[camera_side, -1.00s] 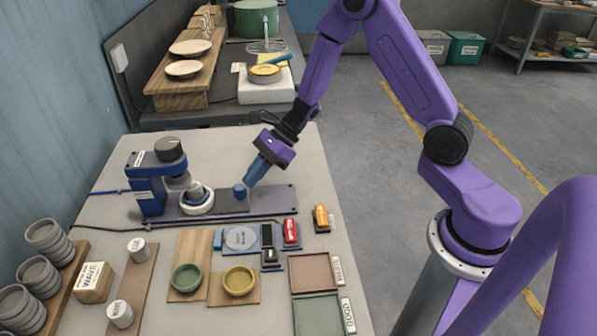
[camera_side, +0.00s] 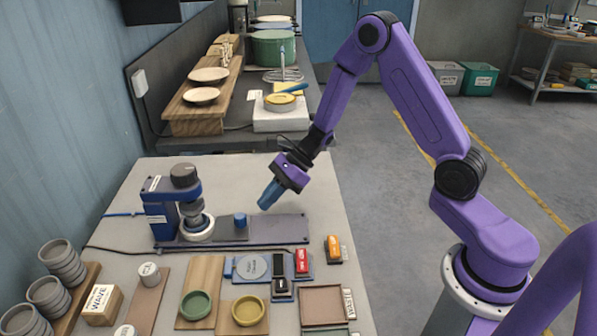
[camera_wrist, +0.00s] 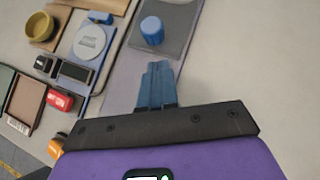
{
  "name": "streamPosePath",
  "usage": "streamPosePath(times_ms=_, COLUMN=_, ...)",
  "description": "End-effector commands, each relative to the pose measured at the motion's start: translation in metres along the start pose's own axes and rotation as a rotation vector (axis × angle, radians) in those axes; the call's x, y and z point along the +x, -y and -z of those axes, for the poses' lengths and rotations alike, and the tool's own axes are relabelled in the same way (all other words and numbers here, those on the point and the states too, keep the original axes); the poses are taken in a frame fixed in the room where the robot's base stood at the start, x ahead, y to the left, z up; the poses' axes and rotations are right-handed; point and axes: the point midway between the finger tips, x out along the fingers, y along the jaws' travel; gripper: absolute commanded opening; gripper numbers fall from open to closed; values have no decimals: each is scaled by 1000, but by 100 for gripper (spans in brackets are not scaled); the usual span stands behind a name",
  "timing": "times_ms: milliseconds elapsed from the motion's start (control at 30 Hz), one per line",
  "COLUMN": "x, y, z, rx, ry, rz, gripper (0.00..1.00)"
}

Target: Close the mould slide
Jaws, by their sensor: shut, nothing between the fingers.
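The mould slide is a dark grey plate (camera_side: 234,232) with a blue round knob (camera_side: 240,220) standing on it. In the wrist view the fingertips (camera_wrist: 158,66) are below the knob (camera_wrist: 152,30), with a gap between.
A green dish (camera_side: 196,305) and a yellow dish (camera_side: 248,311) stand nearer. Grey cups stand at the far left. The table behind the base is clear.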

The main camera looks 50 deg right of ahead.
Motion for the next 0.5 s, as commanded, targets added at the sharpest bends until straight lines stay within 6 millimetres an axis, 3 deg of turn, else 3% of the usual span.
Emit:
streamPosePath(times_ms=300, x=-68, y=2, z=2, rx=1, ry=1, rz=8, gripper=0)
streamPosePath(times_ms=500, x=-94, y=1, z=2, rx=2, ry=1, rz=5, gripper=0)
